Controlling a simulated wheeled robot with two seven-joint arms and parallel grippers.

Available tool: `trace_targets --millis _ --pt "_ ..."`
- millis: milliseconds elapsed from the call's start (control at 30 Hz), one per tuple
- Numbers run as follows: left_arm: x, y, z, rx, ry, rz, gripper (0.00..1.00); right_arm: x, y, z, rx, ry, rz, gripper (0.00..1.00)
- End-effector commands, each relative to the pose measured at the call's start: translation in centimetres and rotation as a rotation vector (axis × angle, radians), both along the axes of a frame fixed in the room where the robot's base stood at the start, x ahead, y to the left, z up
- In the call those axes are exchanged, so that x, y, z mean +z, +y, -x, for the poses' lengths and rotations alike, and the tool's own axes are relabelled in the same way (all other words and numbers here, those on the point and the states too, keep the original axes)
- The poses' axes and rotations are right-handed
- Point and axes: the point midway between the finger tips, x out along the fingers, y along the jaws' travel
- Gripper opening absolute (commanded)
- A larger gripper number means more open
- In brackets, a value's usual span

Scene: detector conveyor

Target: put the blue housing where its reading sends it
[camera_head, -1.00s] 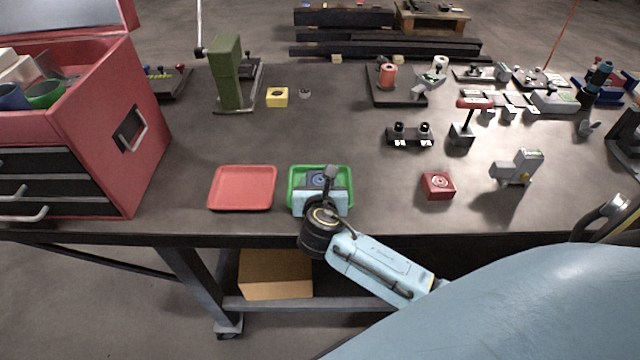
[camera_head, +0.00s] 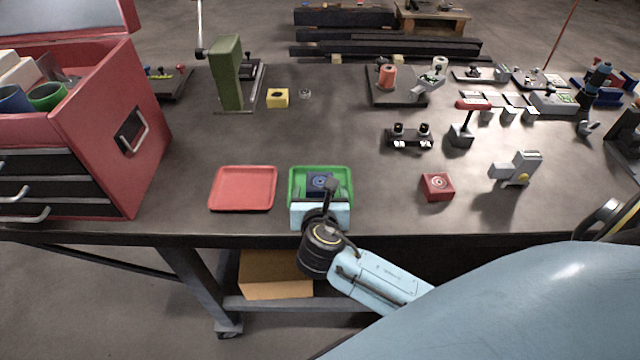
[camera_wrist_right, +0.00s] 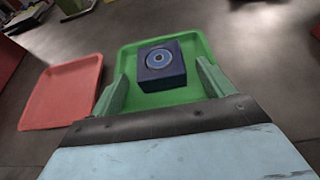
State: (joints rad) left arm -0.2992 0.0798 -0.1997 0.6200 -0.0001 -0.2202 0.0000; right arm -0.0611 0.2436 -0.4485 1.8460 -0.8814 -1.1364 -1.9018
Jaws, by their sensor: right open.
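The blue housing (camera_head: 319,182), a dark blue block with a round ringed mark on top, sits in the green tray (camera_head: 347,176). It also shows in the right wrist view (camera_wrist_right: 163,66), inside the tray with green floor around it. My right gripper (camera_wrist_right: 160,88) is open, its two fingers on either side of and nearer than the housing, apart from it. In the head view its body covers the tray's near edge. A red tray (camera_head: 243,189) lies empty to the left. The detector with a grey head (camera_head: 520,167) stands at the right. My left gripper is not in view.
A red housing (camera_head: 437,186) sits right of the green tray. A yellow block (camera_head: 277,97) and a green press-like stand (camera_head: 229,75) are farther back. A red tool chest (camera_head: 110,120) fills the left.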

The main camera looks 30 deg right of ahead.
Motion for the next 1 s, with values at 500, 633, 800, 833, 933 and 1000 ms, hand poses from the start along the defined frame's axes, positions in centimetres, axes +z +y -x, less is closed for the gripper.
trace_targets --millis 500,633,800,833,933,1000 --pt "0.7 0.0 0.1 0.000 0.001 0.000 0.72 2.8 3.5 5.7 0.000 0.000 -0.001 0.80" --pt "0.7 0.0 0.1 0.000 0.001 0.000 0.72 2.8 3.5 5.8 0.000 0.000 -0.001 0.80" --pt "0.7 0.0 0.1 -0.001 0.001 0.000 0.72 2.8 3.5 5.7 0.000 0.000 -0.001 0.80" --pt "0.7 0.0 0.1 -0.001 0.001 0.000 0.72 2.8 3.5 5.7 0.000 0.000 -0.001 0.80" --pt "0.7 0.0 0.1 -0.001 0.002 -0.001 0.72 2.8 3.5 5.7 0.000 0.000 -0.001 0.80" --pt "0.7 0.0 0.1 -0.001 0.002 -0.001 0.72 2.8 3.5 5.7 -0.001 -0.001 -0.002 0.80"
